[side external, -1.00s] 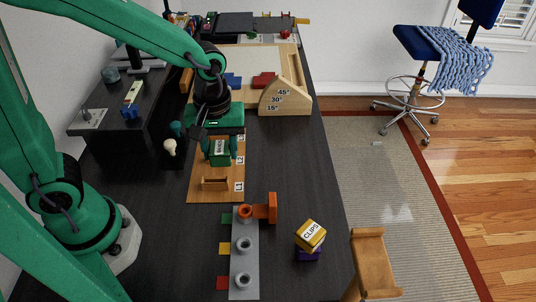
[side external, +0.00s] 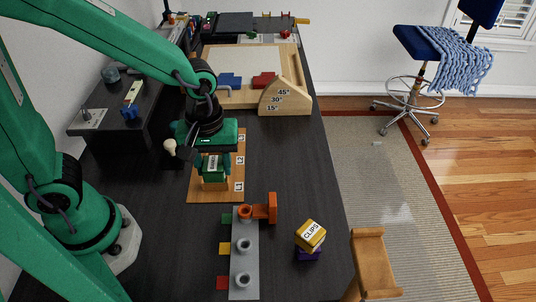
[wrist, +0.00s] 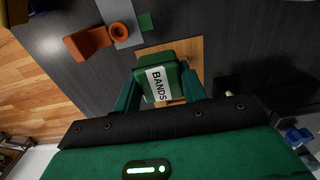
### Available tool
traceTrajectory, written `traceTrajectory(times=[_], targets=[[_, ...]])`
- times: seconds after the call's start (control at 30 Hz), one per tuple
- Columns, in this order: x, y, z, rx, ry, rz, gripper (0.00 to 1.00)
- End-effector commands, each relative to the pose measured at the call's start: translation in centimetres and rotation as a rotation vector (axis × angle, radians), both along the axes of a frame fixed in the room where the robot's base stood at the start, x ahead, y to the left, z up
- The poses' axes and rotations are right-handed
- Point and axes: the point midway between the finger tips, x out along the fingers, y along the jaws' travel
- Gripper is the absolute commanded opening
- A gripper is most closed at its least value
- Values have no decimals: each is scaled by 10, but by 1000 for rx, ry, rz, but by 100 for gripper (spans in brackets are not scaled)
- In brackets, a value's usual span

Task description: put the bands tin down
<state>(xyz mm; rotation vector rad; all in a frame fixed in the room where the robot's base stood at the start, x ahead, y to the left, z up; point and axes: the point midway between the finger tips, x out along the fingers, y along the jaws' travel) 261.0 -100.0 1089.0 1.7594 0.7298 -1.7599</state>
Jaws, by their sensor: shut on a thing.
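The bands tin (side external: 212,162) is a green box with a white BANDS label, also seen in the wrist view (wrist: 159,84). My gripper (side external: 211,168) is shut on it, one green finger on each side; the wrist view shows both fingers (wrist: 160,92). The tin is over the near part of a wooden board (side external: 197,196) with white labels along its right edge. A small wooden holder (side external: 214,186) on the board is just below the tin and partly hidden. I cannot tell whether the tin touches it.
A grey strip (side external: 238,264) with rings and an orange piece (side external: 265,207) lies nearer the camera. A yellow CLIPS tin (side external: 311,234) sits on a purple block to the right. A dark raised stand (side external: 100,128) is at left. The desk right of the board is clear.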

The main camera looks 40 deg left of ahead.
Motion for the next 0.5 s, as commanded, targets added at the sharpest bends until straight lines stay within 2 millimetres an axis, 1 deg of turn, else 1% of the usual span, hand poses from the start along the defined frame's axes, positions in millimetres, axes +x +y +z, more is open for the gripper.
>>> traceTrajectory(times=[0.03,0.5], targets=[[4,6,-5,1,2,6,18],[42,61,-44,1,2,5,18]])
